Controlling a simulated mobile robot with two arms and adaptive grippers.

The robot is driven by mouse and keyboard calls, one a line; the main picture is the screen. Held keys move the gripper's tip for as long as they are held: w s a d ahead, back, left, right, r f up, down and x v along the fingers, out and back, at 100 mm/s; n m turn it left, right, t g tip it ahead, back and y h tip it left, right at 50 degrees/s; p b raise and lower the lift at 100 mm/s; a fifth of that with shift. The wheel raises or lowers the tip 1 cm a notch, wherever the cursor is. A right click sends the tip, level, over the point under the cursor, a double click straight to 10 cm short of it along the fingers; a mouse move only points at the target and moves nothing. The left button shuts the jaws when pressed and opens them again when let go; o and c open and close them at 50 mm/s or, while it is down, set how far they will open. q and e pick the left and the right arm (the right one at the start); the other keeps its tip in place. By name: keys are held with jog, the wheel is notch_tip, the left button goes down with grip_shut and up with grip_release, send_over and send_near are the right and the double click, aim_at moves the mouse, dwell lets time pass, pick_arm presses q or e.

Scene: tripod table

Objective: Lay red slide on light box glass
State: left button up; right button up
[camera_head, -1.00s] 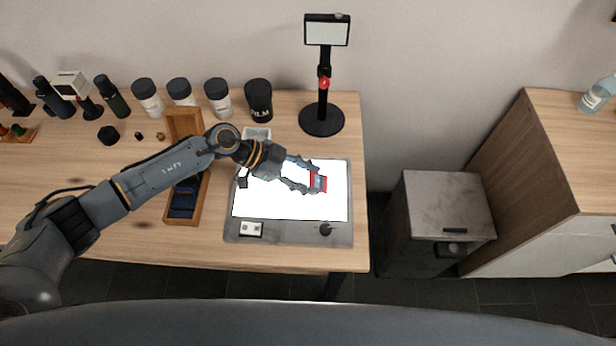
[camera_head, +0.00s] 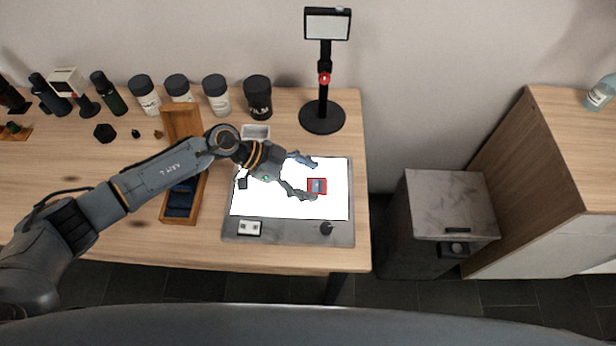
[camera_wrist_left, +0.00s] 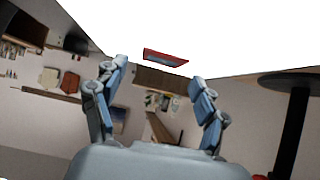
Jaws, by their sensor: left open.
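The red slide (camera_head: 317,186) lies on the bright white glass of the light box (camera_head: 245,205), right of the glass's middle. It has a red frame and a bluish-grey centre. My left gripper (camera_head: 306,178) is open over the glass, its fingers apart with the slide just beyond or between the tips. In the left wrist view the slide (camera_wrist_left: 166,57) is ahead of the two spread fingertips (camera_wrist_left: 158,70), touching neither. My right gripper is not in view.
A wooden box (camera_head: 181,206) with dark blue contents stands left of the light box. A stand (camera_head: 323,120) with a screen is behind it. Several canisters and bottles line the table's back. The light box has a dark knob (camera_head: 326,228) at its front.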

pick_arm(q)
jog(key=shift+a+r, duration=0.15)
jog(key=shift+a, duration=0.1)
jog(key=v, duration=1.1)
jog(key=shift+a, duration=0.15)
jog(key=shift+r, duration=0.1)
